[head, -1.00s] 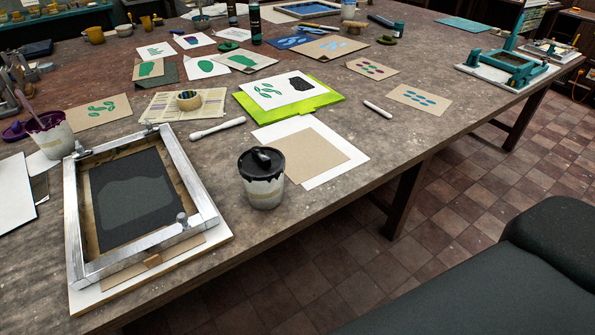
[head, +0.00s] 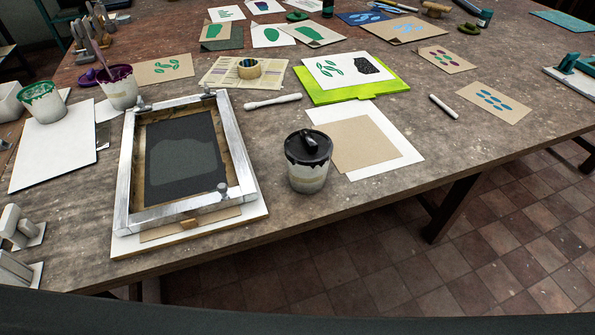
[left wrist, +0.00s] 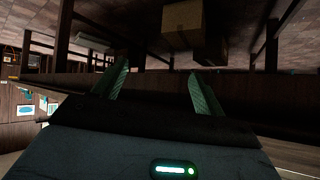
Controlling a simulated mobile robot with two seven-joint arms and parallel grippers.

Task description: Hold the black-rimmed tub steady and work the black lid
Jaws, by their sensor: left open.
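The black-rimmed tub (head: 308,175) stands upright on the table to the right of the screen frame, a pale tub with black drips below its rim. The black lid (head: 308,145) sits on its top, with a dark raised handle on it. Neither gripper shows in the head view. In the left wrist view my left gripper (left wrist: 152,88) is open and empty, its two greenish fingers apart. The tub is not in that view. My right gripper is in no frame.
The hinged screen (head: 128,180) lies on a board left of the tub. A white and tan sheet (head: 408,150) lies to its right, and a white stick (head: 272,102) behind it. A purple-rimmed tub (head: 118,92) and a green-rimmed tub (head: 44,106) stand far left. Bare table lies in front.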

